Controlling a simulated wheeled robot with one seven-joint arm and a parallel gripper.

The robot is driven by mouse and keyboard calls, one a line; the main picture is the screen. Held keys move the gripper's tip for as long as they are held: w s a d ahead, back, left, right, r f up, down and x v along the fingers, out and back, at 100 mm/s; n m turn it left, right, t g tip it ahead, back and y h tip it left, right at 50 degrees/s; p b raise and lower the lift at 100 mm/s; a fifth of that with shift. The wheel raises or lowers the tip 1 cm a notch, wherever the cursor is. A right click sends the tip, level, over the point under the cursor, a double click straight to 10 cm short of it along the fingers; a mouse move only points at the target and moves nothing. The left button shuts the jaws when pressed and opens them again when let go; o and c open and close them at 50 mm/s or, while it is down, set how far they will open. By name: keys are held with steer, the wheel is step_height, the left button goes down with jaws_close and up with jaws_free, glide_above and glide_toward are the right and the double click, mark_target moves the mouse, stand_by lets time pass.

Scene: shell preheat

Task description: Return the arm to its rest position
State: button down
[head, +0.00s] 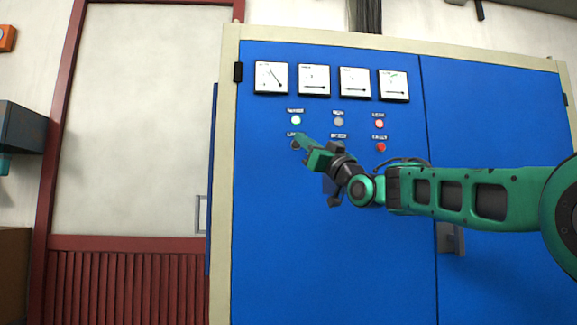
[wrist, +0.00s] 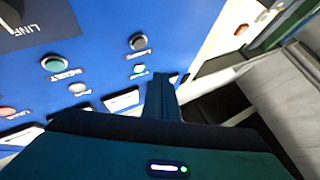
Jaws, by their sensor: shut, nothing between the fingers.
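My green and dark arm reaches in from the right in the head view, stretched out in front of the blue cabinet (head: 330,230). My gripper (head: 299,139) points up and left, in front of the lower left dark button (head: 295,146). I cannot tell whether it touches the panel. The gripper is shut and empty; its closed fingers (wrist: 162,92) also show in the wrist view, beside the cabinet's face. In that view are a dark button (wrist: 138,42), a green button (wrist: 54,62) and part of a dark knob (wrist: 18,16) marked "LINE".
Several gauges (head: 314,80) line the cabinet's top. Below are a lit greenish lamp (head: 296,119), a grey lamp (head: 338,122), a lit red lamp (head: 379,124) and a red button (head: 381,147). A door handle (head: 448,240) sits below my arm. A pale door (head: 140,130) stands left.

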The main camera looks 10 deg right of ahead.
steer(key=s+d+f+m+g+h, duration=0.1)
steer(key=d+f+m+g+h, duration=0.3)
steer(key=f, duration=0.6)
steer(key=s+d+f+g+h, duration=0.1)
steer(key=d+f+h, duration=0.1)
steer(key=d+f, duration=0.55)
steer(key=s+d+f+m+g+h, duration=0.1)
steer(key=d+f+m+g+h, duration=0.2)
steer(key=f, duration=0.9)
steer(key=s+d+f+g+h, duration=0.1)
steer(key=s+d+f+g, duration=0.2)
steer(key=s+f, duration=0.4)
steer(key=s+d+f+g+h, duration=0.1)
steer(key=s+d+f+g, duration=0.15)
steer(key=s+f, duration=0.45)
steer(key=s+f+m+g, duration=0.2)
steer(key=s+f+g, duration=0.3)
steer(key=s+f, duration=0.5)
steer(key=s+f+m+g+y, duration=0.1)
steer(key=s+f+g, duration=0.3)
steer(key=s+f, duration=0.6)
steer(key=s+a+m, duration=0.1)
steer(key=s, duration=0.7)
steer(key=shift+f+g, duration=0.2)
steer(key=shift+g, duration=0.15)
steer(key=shift+w, duration=0.15)
